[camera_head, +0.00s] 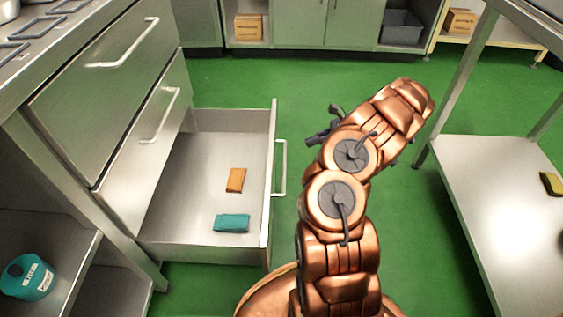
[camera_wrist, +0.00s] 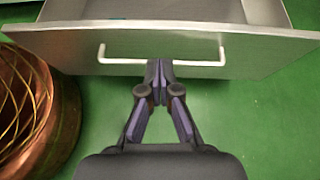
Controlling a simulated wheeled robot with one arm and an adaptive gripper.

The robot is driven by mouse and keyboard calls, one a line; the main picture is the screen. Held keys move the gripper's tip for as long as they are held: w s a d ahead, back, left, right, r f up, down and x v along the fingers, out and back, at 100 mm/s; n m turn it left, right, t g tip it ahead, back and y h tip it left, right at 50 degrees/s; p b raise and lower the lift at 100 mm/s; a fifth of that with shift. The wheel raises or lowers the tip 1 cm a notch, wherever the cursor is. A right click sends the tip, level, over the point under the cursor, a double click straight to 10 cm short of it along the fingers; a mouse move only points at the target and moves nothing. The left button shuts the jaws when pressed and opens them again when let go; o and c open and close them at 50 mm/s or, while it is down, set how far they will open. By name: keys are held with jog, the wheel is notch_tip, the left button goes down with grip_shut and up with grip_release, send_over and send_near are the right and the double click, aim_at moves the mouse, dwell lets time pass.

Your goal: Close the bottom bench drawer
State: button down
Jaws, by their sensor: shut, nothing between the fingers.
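The bottom bench drawer (camera_head: 190,180) stands pulled far out of the steel bench in the head view. An orange block (camera_head: 236,180) and a teal block (camera_head: 231,223) lie inside it. Its front panel has a pale bar handle (camera_head: 281,168). In the wrist view the drawer front (camera_wrist: 260,45) and handle (camera_wrist: 205,63) lie across the top. My gripper (camera_wrist: 159,66) is shut and empty, with its tips overlapping the middle of the handle in that view. I cannot tell whether they touch it. In the head view my gripper (camera_head: 318,136) is partly hidden behind my arm, right of the drawer front.
A steel table (camera_head: 500,220) stands at the right, and cabinets (camera_head: 350,22) line the back. Green floor (camera_head: 240,80) is clear between them.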

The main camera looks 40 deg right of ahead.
jog(key=shift+m, duration=0.4)
jog(key=b+x, duration=0.1)
jog(key=x, duration=0.2)
jog(key=f+b+x, duration=0.1)
jog(key=b+x, duration=0.1)
jog(key=x, duration=0.2)
jog(key=d+f+b+x, duration=0.1)
jog(key=b+x, duration=0.1)
jog(key=x, duration=0.2)
jog(key=shift+f, duration=0.15)
jog(key=shift+w+a+b, duration=0.4)
jog(key=shift+w+a, duration=0.15)
jog(key=shift+a, duration=0.1)
jog(key=shift+a+r, duration=0.1)
jog(key=shift+r, duration=0.1)
